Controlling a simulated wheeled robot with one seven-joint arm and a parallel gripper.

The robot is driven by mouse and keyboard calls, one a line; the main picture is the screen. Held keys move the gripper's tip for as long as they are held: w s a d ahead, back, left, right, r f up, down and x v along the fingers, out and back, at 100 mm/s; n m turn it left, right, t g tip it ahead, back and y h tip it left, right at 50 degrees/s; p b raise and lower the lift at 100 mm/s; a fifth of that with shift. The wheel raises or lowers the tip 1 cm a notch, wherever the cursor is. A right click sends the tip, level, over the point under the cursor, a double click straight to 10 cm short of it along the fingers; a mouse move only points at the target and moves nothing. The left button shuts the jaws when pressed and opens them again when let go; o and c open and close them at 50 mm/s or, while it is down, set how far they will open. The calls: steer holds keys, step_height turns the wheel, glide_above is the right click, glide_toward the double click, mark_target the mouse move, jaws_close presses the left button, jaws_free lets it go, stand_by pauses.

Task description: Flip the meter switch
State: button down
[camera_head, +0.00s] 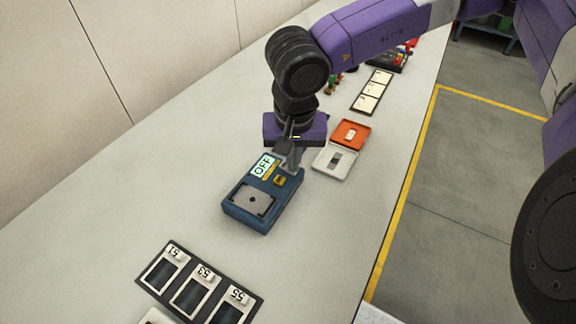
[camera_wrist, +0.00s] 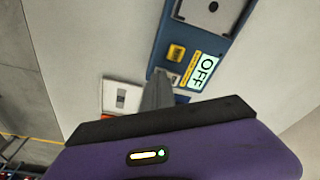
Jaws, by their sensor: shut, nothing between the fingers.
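The blue meter (camera_head: 243,211) lies on the grey bench, with a grey square plate (camera_head: 252,200) at its near end. In the wrist view the fingertips (camera_wrist: 159,75) are close to a small pale panel beside the yellow block. I cannot tell whether they touch it.
An open orange and white case (camera_head: 334,161) lies just beyond the meter. A dark tray with slots numbered 51, 53 and 55 (camera_head: 198,286) lies nearer. A three-panel tray (camera_head: 371,91) lies farther back. The bench left of the meter is clear.

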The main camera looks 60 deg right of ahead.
step_height(320, 180, up, 7)
steer(key=p, duration=0.3)
stand_by(0.5)
stand_by(0.6)
